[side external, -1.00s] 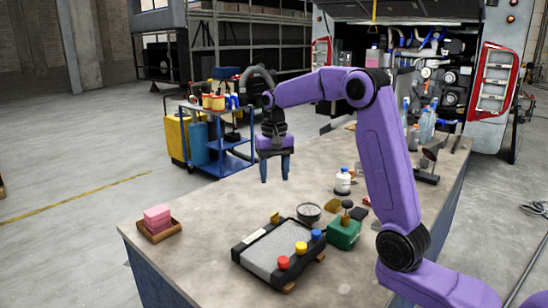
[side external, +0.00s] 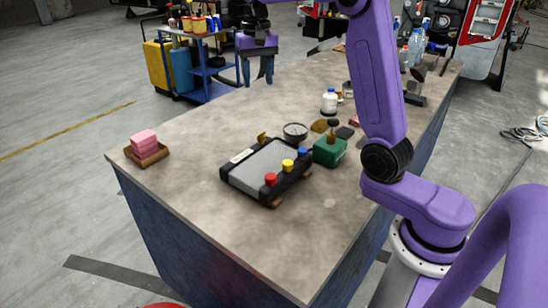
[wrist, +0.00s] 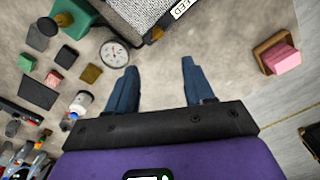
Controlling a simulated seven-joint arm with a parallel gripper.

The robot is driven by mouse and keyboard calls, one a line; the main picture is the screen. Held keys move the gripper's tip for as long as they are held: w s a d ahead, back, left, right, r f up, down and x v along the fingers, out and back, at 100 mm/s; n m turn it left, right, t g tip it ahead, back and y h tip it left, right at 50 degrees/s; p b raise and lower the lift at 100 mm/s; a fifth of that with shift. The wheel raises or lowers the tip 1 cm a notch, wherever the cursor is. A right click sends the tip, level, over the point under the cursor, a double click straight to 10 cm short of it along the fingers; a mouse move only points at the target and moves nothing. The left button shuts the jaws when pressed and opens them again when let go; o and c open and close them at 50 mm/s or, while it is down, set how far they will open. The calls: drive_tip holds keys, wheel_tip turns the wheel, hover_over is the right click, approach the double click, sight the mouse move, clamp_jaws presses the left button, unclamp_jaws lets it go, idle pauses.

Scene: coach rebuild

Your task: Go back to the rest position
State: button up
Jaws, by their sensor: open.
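My gripper (side external: 257,80) hangs above the far left part of the workbench (side external: 215,125) in the side external view, fingers pointing down. In the wrist view my gripper (wrist: 162,85) shows two blue fingers spread apart with only bare bench top between them. It is open and holds nothing. The upper part of my arm is cut off by the top edge of the side external view.
A black-framed panel (side external: 240,173) with red, yellow and blue knobs lies mid-bench. Beside it are a green block (side external: 329,152), a round gauge (side external: 295,130) and a white bottle (side external: 329,102). A blue cart (side external: 215,75) stands beyond.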

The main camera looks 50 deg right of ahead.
drive_tip(key=s+a+f+n, duration=0.4)
drive_tip(key=s+a+n, duration=0.6)
drive_tip(key=s+a, duration=0.4)
drive_tip(key=s+f+n, duration=0.3)
drive_tip(key=s+n, duration=0.1)
drive_tip(key=s, duration=0.6)
drive_tip(key=s+d+f+n, duration=0.1)
drive_tip(key=s+f+n, duration=0.2)
drive_tip(key=s, duration=0.7)
drive_tip(key=shift+s+d+f+n, duration=0.15)
drive_tip(key=shift+s+d+n, duration=0.1)
drive_tip(key=shift+n, duration=0.85)
